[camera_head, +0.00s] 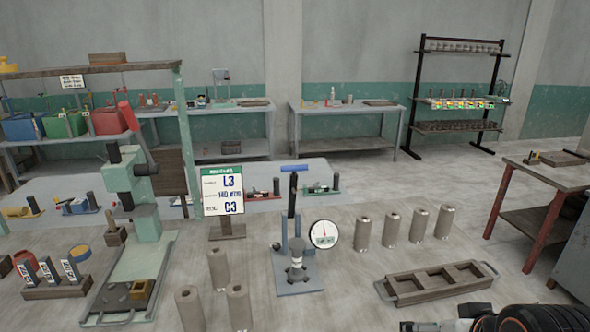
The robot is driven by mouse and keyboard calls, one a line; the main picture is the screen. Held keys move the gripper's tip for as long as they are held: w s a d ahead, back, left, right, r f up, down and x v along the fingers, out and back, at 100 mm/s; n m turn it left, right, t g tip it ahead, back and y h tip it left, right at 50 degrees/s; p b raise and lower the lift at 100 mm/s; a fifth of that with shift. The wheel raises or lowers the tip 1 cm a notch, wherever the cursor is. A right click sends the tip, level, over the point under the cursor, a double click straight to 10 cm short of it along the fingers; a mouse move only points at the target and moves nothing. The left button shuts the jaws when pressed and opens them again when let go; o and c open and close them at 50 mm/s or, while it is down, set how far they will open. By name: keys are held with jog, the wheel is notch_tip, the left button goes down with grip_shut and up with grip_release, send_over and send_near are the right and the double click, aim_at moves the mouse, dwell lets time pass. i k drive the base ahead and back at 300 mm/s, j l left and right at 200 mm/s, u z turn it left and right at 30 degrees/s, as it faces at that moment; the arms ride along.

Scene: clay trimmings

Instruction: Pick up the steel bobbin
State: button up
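A small grey metal piece with a spool-like shape (296,270) stands on the base of the blue-handled press (298,287), under its upright lever. It may be the steel bobbin, but at this size I cannot be sure. Several grey metal cylinders (391,228) stand upright in a slanting row to the right of the dial gauge. Three browner cylinders (238,307) stand upright left of the press. My gripper (428,325) shows only in part at the bottom right edge, low and right of the press. Its fingers are cut off and I see nothing held.
An empty wooden tray with compartments (397,290) lies right of the press. A round dial gauge (323,234) and a sign board (222,193) stand close by. A green press (145,225) stands left. Bare tabletop lies between the tray and cylinders.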

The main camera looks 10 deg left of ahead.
aim_at(296, 274)
jog(key=i+l+u, duration=0.1)
jog(key=l+u, duration=0.15)
jog(key=u, duration=0.2)
jog(key=l+u, duration=0.3)
jog(key=u, duration=0.2)
jog(key=l+u, duration=0.25)
jog(key=l, duration=1.45)
